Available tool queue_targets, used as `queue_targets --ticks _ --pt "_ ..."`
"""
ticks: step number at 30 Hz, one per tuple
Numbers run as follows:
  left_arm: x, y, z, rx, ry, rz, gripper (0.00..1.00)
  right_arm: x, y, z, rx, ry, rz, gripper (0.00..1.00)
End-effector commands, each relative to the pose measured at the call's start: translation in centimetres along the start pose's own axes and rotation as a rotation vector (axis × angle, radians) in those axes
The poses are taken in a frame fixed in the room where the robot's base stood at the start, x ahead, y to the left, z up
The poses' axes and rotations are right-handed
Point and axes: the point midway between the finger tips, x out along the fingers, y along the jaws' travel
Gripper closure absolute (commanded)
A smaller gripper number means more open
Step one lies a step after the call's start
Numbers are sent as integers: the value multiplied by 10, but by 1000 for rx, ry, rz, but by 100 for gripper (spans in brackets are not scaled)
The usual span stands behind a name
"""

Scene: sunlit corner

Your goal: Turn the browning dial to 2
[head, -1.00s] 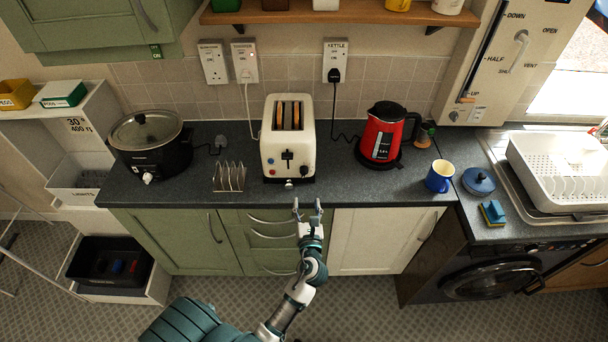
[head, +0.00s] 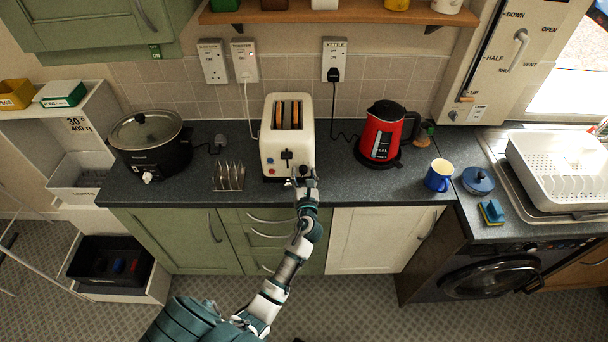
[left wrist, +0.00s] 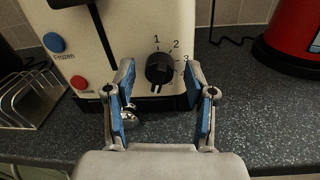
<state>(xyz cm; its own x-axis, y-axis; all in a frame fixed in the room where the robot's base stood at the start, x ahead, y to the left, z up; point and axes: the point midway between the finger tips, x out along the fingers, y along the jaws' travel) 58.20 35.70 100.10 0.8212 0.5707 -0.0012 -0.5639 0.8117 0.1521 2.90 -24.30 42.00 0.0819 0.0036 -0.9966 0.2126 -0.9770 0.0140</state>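The cream toaster (head: 273,150) stands on the dark worktop with bread in its slots. Its black browning dial (left wrist: 159,68) is at the right of the front face, with the numbers 1, 2 and 3 printed around its upper right and a further one partly hidden. In the head view the gripper hides the dial. My right gripper is out of view.
A toast rack (head: 229,177) stands left of the toaster, and a slow cooker (head: 150,160) farther left. A red kettle (head: 382,135) and a blue mug (head: 439,176) stand to the right. A black lever (head: 287,157) and coloured buttons share the toaster's front.

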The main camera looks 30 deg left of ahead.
Motion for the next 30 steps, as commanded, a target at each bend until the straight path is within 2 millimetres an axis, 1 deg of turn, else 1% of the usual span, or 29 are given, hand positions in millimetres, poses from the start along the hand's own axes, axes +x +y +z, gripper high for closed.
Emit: queue_targets --ticks 1,2,3,5,6,14,20,26,30 --pt "0 0 0 0 0 0 62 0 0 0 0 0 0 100" --pt "0 0 0 0 0 0 69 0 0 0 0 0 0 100" --pt "0 0 0 0 0 0 79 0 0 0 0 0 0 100" --pt "0 0 0 0 0 0 94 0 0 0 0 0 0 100" --pt "0 0 0 0 0 0 100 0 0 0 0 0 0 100" --pt "0 0 0 -14 1 -1 100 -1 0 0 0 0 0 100" --pt "0 0 1 -87 5 -2 100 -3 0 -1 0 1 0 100" --pt "0 0 2 -234 13 -4 100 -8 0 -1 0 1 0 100" --pt "0 0 2 -364 20 -5 100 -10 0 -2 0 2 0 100"
